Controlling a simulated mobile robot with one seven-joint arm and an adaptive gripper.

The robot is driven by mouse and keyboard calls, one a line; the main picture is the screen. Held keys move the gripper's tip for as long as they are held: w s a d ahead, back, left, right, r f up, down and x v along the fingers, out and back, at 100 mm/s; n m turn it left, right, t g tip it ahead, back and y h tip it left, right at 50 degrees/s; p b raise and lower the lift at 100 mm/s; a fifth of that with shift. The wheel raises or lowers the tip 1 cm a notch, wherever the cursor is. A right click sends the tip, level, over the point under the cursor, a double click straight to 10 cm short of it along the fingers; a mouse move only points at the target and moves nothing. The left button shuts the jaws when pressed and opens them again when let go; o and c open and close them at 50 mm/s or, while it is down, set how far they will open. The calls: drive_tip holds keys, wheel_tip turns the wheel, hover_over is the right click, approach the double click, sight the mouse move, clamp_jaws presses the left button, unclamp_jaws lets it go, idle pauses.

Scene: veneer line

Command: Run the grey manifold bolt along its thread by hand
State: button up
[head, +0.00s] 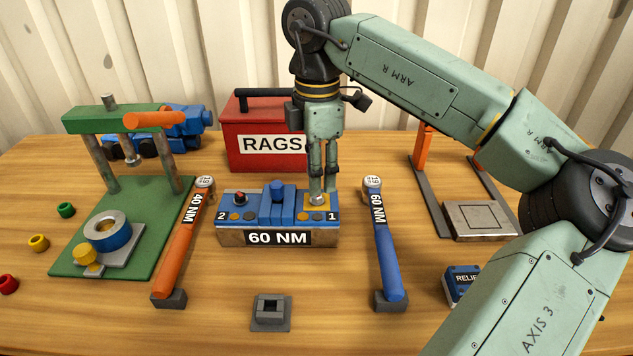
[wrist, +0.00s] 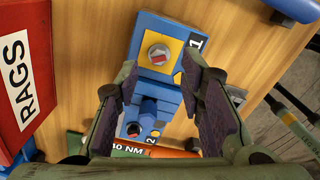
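The blue manifold block (head: 258,210), labelled 60 NM, stands mid-table. The grey bolt (head: 317,199) sits on its yellow pad at position 1. In the wrist view the bolt (wrist: 160,54) shows a round grey head with a red mark. My gripper (head: 323,192) points straight down just over position 1. In the wrist view my gripper (wrist: 161,62) has its fingers apart, one on each side of the bolt with gaps showing. How far down the fingertips reach beside the head is hard to tell. A dark bolt with a red mark (head: 240,198) is at position 2.
An orange wrench (head: 180,250) lies left of the block and a blue wrench (head: 386,245) right of it. A red RAGS box (head: 250,162) stands close behind. A green press (head: 120,220) is at left, a metal plate (head: 484,217) at right, a grey socket holder (head: 270,312) in front.

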sight(317, 199)
drive_tip(key=shift+f+p, duration=0.3)
drive_tip(key=shift+f, duration=1.75)
drive_tip(key=shift+c, duration=0.2)
clamp_jaws()
